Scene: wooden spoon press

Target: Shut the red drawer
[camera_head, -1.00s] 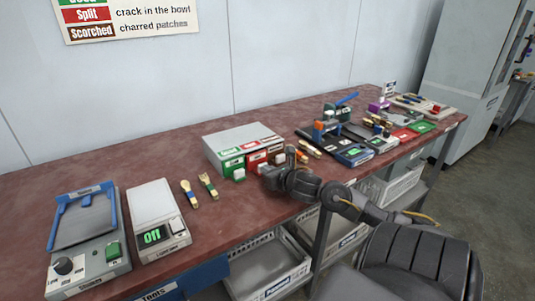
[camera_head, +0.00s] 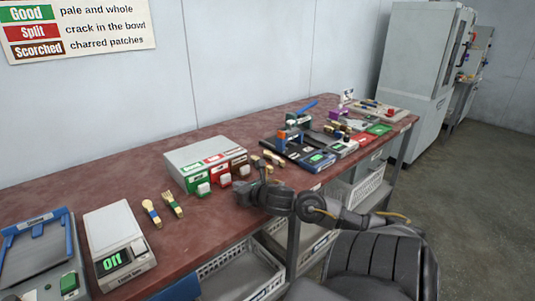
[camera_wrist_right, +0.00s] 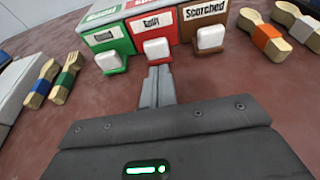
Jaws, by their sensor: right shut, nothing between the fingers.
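The red drawer (camera_wrist_right: 150,28), labelled Split, is the middle of three drawers in a light grey box (camera_head: 196,153). It also shows in the head view (camera_head: 222,169). Its front looks about level with the green drawer (camera_wrist_right: 108,40) and the brown drawer (camera_wrist_right: 203,17) beside it. Its white handle (camera_wrist_right: 157,50) sticks out of the front. My right gripper (camera_wrist_right: 159,72) is shut and empty, its fingertips just in front of the red drawer's handle; I cannot tell whether they touch. My left gripper is out of view.
Two spoons (camera_wrist_right: 52,82) lie left of the box and more spoons (camera_wrist_right: 280,35) lie right of it. A white scale (camera_head: 117,240) stands further left. A dark blue-edged device (camera_head: 296,150) stands to the right. The table (camera_head: 195,228) is bare in front of the drawers.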

